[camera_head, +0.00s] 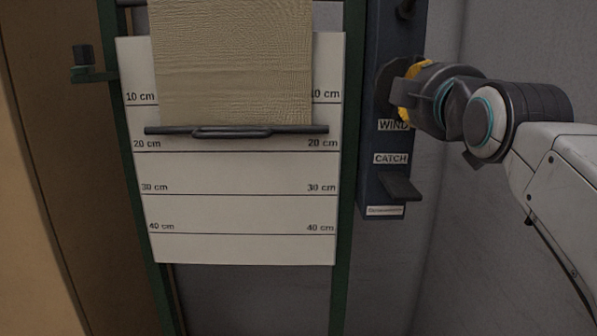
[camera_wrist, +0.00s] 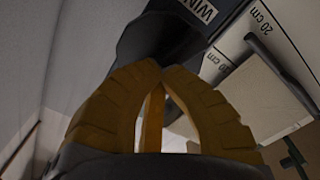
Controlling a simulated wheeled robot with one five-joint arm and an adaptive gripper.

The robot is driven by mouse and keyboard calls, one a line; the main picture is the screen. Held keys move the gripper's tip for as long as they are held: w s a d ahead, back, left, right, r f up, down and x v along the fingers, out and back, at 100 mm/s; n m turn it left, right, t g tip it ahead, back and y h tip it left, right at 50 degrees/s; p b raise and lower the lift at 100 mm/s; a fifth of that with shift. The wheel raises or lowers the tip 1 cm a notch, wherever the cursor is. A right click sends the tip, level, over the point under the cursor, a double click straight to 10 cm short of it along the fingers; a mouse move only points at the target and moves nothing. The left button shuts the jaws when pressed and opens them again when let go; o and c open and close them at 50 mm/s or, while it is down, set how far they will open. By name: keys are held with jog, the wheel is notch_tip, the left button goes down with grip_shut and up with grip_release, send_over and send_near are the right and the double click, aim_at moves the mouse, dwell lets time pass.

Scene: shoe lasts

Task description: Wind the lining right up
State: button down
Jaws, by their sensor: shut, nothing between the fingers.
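The lining (camera_head: 235,65) is a beige woven cloth hanging in front of a white scale board (camera_head: 240,222). Its lower edge carries a dark bar with a handle (camera_head: 235,131), level with a spot between the 10 cm and 20 cm lines. My gripper (camera_head: 405,100) is at the WIND control on the blue panel (camera_head: 368,110). Its yellow fingers are shut with their tips together in the wrist view (camera_wrist: 166,72). A dark round knob (camera_wrist: 150,35) lies just beyond the tips; I cannot tell whether they touch it. The gripper partly hides this knob in the head view.
Below WIND, a dark catch lever (camera_head: 400,187) juts from the panel under the CATCH label. A green frame (camera_head: 128,150) borders the board, with a small crank-like part (camera_head: 85,65) at its left. A grey wall (camera_head: 480,240) stands at the right.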

jog(key=shift+m, duration=0.5)
jog(key=m, duration=0.3)
dwell(0.4)
jog(key=shift+m+b, duration=0.3)
jog(key=shift+m, duration=1.6)
jog(key=c, duration=1.9)
grip_release()
